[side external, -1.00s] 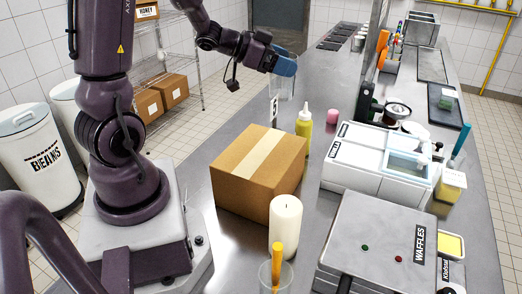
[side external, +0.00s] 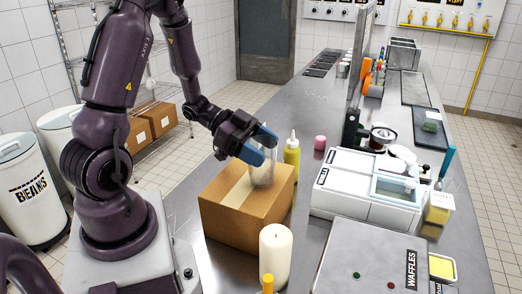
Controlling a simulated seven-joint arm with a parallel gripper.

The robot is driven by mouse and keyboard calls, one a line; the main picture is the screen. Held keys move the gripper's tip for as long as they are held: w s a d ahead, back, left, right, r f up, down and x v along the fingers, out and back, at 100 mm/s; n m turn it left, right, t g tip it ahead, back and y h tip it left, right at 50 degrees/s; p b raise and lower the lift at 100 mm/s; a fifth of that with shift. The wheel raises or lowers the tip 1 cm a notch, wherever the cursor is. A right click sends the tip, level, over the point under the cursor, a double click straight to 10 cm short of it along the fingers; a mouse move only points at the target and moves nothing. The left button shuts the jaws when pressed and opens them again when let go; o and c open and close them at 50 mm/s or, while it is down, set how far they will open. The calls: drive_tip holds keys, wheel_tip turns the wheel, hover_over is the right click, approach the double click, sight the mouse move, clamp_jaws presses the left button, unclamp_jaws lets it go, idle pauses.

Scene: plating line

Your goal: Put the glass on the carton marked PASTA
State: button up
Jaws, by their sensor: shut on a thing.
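A clear glass (side external: 262,174) is between the blue fingertips of my gripper (side external: 258,149), which is shut on it. The glass is roughly upright over the far part of the top of a brown cardboard carton (side external: 230,222). I cannot tell whether its base touches the carton. The carton is closed, with a pale tape strip along its top. No PASTA marking shows on the faces in view. The fingers hide part of the glass.
A yellow squeeze bottle (side external: 292,155) stands close behind the carton, with a pink cup (side external: 320,143) beyond. A white candle (side external: 275,254) stands in front. A white appliance (side external: 350,190) and the WAFFLES machine (side external: 375,262) are at right.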

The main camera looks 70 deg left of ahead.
drive_tip(key=shift+f, duration=0.3)
drive_tip(key=shift+f, duration=0.1)
drive_tip(key=o, duration=1)
